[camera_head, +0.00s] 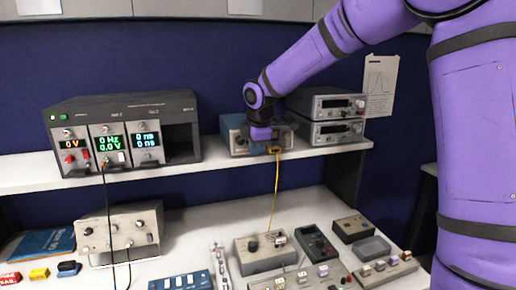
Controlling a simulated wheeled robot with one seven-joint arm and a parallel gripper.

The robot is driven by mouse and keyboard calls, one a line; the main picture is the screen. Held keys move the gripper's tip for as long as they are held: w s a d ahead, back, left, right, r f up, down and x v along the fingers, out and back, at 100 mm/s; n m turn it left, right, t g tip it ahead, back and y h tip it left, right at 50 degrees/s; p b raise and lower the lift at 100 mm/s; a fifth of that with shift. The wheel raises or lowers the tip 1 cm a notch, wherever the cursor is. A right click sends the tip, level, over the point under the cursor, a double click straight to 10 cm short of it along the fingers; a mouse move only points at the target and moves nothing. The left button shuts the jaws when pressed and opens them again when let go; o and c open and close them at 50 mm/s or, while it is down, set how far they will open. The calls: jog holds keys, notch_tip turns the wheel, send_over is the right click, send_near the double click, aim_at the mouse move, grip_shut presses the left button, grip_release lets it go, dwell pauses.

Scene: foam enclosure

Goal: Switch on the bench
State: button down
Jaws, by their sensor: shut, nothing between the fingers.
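The bench (185,190) carries electronic instruments on a raised shelf (190,177) and on its lower top. A rack unit (120,102) at the left of the shelf shows lit red, green and bluish displays. A blue-grey instrument (236,137) stands mid-shelf, with a yellow cable (274,185) hanging from its front. Two stacked instruments (333,103) stand right of it, with dark displays. My gripper (262,134) is shut and empty, directly in front of the blue-grey instrument. It hides part of that front panel. I cannot tell whether it touches the panel.
On the lower top stand a beige box (120,228) with knobs, a grey box (264,250), a dark meter (315,245), and several small switch boxes. A blue book (45,243) lies at left. A black cable (109,205) hangs from the rack unit. Open shelf lies left of the blue-grey instrument.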

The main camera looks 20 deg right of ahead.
jog(key=shift+w+f, duration=0.1)
jog(key=shift+w, duration=0.25)
dwell(0.6)
jog(key=shift+r, duration=0.8)
